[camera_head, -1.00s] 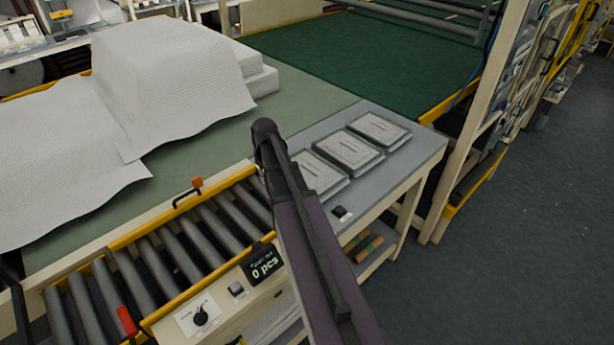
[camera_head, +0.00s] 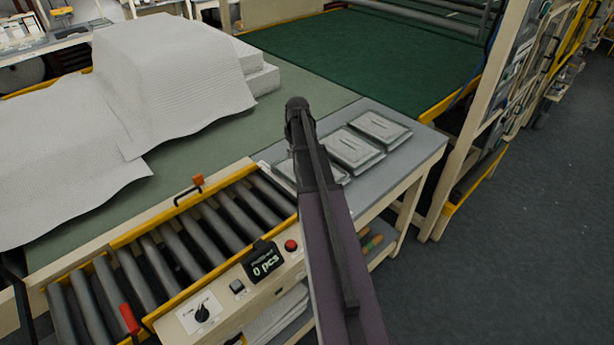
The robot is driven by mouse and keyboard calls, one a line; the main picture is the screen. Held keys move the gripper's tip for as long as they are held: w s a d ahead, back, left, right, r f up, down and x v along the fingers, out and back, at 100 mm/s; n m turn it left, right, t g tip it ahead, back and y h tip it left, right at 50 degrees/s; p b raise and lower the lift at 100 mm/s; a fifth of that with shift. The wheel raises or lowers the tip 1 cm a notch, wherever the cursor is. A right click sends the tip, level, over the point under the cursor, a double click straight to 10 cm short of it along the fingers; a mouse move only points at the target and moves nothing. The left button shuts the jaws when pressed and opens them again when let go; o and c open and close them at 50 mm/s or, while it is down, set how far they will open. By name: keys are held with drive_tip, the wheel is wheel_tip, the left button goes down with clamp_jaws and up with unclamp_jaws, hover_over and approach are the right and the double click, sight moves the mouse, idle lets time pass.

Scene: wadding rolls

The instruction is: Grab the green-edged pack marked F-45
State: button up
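Three flat, pale packs with grey-green edges lie in a row on a grey side table (camera_head: 408,163). The far pack (camera_head: 381,128) and the middle pack (camera_head: 354,150) show almost whole. The near pack (camera_head: 282,171) is mostly hidden behind my arm. Each visible top has a pale label, but no marking such as F-45 can be read, so I cannot tell which pack bears it. My dark arm rises from the bottom and its visible end stands left of the middle pack. My gripper is not visible.
White wadding (camera_head: 170,80) covers much of the green-grey table. A beige post (camera_head: 480,130) stands right of the packs. Dark floor lies open at right.

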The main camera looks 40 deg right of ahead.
drive_tip(key=b, duration=0.8)
hover_over(292, 180)
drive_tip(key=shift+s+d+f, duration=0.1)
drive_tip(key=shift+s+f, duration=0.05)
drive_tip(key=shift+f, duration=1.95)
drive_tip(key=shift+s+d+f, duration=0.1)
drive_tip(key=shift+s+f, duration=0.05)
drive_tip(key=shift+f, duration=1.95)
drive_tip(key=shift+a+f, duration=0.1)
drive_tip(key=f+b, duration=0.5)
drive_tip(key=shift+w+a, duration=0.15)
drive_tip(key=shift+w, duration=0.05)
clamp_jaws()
